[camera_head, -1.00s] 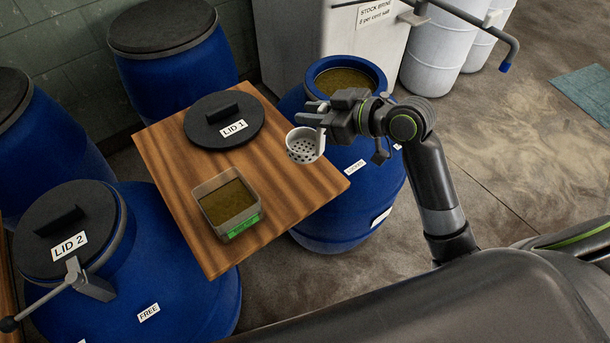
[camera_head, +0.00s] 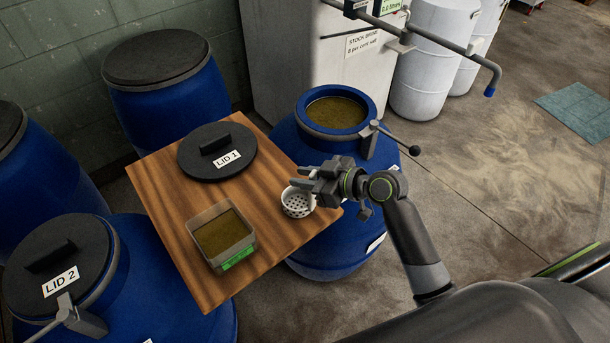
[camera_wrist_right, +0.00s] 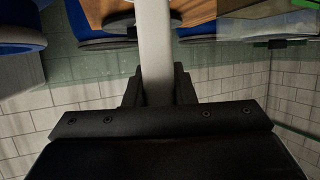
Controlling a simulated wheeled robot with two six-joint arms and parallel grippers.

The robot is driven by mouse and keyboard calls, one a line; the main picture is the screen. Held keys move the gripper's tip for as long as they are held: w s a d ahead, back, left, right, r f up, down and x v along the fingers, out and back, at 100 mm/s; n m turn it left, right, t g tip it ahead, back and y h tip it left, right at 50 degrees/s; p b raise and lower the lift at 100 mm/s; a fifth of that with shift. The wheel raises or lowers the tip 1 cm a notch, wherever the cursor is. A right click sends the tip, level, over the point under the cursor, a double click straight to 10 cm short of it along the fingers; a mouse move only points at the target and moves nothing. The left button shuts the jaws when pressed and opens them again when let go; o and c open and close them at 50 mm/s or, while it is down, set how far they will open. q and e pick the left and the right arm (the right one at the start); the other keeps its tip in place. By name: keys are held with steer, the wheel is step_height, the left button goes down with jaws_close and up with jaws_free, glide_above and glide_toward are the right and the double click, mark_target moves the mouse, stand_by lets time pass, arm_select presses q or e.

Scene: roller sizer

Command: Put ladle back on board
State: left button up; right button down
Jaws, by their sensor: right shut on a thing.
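The ladle (camera_head: 297,203) has a pale, perforated cup, seen at the right part of the wooden board (camera_head: 165,205). My right gripper (camera_head: 305,184) is shut on the ladle's handle, which also shows as a light grey bar in the right wrist view (camera_wrist_right: 154,45). The cup is at or just above the board; I cannot tell whether it touches. The board also holds a black lid marked LID 1 (camera_head: 190,163) and a square tub of brownish contents (camera_head: 221,239). My left gripper is not in view.
An open blue barrel (camera_head: 290,145) with brownish liquid stands behind my right gripper, its clamp lever (camera_head: 398,140) sticking out right. A closed barrel with LID 2 (camera_head: 70,245) is at lower left. A metal pipe (camera_head: 430,42) crosses the upper right. Bare board shows between tub and ladle.

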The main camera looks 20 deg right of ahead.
steer(key=shift+f, duration=0.15)
steer(key=c, duration=1.2)
jaws_free()
steer(key=shift+s+d+r, duration=0.1)
steer(key=shift+r, duration=0.15)
steer(key=b+v, duration=0.1)
steer(key=v, duration=1)
steer(key=shift+s+d+r+b, duration=0.2)
steer(key=shift+s+b, duration=0.05)
steer(key=shift+b, duration=0.15)
